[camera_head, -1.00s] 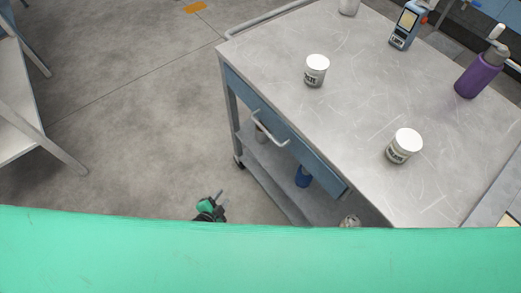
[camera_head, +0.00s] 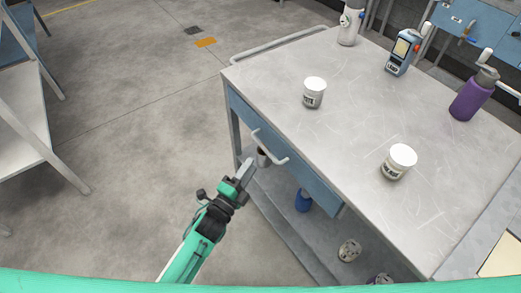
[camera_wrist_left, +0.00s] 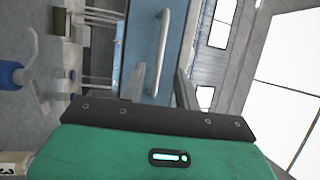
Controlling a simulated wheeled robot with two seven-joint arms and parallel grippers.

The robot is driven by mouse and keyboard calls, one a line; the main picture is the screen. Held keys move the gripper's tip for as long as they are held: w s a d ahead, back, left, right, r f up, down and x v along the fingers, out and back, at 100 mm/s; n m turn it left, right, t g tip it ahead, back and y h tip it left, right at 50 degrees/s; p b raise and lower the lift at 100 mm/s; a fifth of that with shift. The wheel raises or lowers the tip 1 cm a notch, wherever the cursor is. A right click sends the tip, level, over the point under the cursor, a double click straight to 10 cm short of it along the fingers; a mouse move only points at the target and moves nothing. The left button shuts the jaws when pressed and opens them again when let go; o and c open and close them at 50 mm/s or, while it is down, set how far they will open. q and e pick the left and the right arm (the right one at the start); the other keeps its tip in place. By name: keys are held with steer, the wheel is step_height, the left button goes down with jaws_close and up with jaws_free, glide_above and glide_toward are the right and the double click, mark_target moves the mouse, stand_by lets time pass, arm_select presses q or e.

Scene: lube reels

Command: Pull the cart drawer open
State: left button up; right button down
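The cart (camera_head: 345,110) has a light grey top. Its blue drawer (camera_head: 305,178) sits under the left edge and looks shut. A pale bar handle (camera_head: 268,146) runs along the drawer front. My right gripper is not in view.
White-lidded jars (camera_head: 314,93) (camera_head: 398,162), a blue handheld device (camera_head: 403,50) and a purple bottle (camera_head: 471,95) stand on the cart. A lower shelf (camera_head: 290,222) holds a blue item (camera_head: 303,200) and others. Open floor (camera_head: 130,150) lies to the left.

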arm_select(q)
steer(key=x, duration=0.7)
steer(key=shift+w+p, duration=0.15)
steer(key=shift+p, duration=0.2)
steer(key=shift+c, duration=0.3)
jaws_close()
